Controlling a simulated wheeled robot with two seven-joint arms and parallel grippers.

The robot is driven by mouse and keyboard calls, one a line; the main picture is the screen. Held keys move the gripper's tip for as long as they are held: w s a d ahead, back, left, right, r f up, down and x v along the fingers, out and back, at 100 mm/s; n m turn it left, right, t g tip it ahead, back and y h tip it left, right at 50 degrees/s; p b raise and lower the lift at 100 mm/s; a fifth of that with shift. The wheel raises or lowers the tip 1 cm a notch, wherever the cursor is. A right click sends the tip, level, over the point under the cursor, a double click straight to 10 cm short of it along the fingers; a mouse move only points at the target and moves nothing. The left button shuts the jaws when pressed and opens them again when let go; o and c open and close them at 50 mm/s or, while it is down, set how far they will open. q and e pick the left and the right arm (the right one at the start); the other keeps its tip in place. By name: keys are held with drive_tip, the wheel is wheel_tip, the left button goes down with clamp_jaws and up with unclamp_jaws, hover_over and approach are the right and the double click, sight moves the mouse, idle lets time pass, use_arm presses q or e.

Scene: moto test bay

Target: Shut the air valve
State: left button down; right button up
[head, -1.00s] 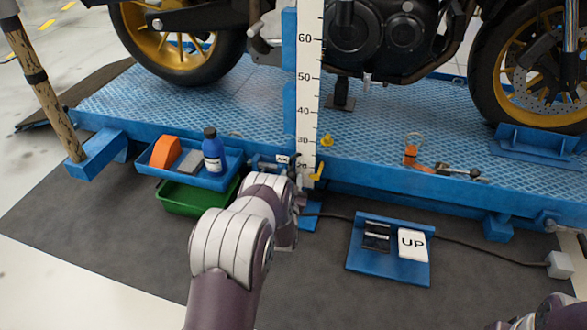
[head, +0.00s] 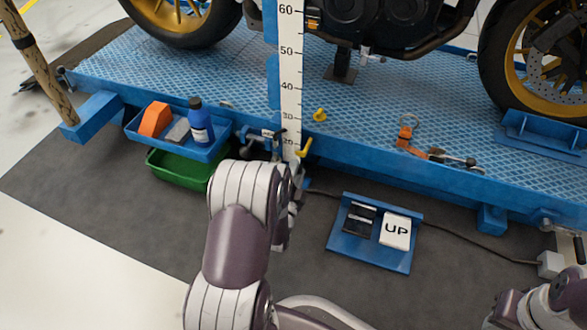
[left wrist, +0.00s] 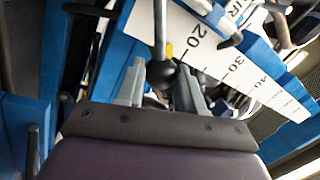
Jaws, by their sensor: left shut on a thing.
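A small AIR label (left wrist: 233,10) shows in the left wrist view, with a black lever (left wrist: 229,38) beside it. In the head view the valve fittings (head: 262,140) sit on the lift's front edge, left of the ruler, and are partly hidden. My left gripper (left wrist: 160,92) is shut on a dark ball knob (left wrist: 160,73) at the end of a grey rod. I cannot tell whether this knob belongs to the air valve. In the head view my left gripper (head: 293,182) is low by the ruler's foot, its fingertips mostly hidden. My right arm shows at the bottom right; its jaws are unclear.
The ruler (head: 290,75) and a yellow handle (head: 305,147) are close to my left gripper. A blue tray (head: 215,150) holds a bottle; a green bin (head: 165,170) is below. An UP pedal panel (head: 375,252) lies on the mat. The motorcycle stands on the blue lift (head: 240,85).

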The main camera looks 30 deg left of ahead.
use_arm(q)
drive_tip(key=shift+w+d+f+m+t+h+b, duration=0.1)
drive_tip(key=shift+d+f+m+h+b, duration=0.2)
drive_tip(key=shift+f+m, duration=0.75)
drive_tip(key=shift+s+d+f+m+t+h+b, duration=0.1)
drive_tip(key=shift+f+m+h+b, duration=0.35)
drive_tip(key=shift+m, duration=1.05)
drive_tip(key=shift+w+d+f+m+t+h+b, duration=0.15)
drive_tip(key=shift+f+m+b, duration=0.25)
drive_tip(key=shift+f+m, duration=0.75)
drive_tip(key=shift+r, duration=0.1)
drive_tip(key=c, duration=0.7)
unclamp_jaws()
drive_tip(key=p+v, duration=0.5)
drive_tip(key=v, duration=0.8)
drive_tip(key=shift+p, duration=0.35)
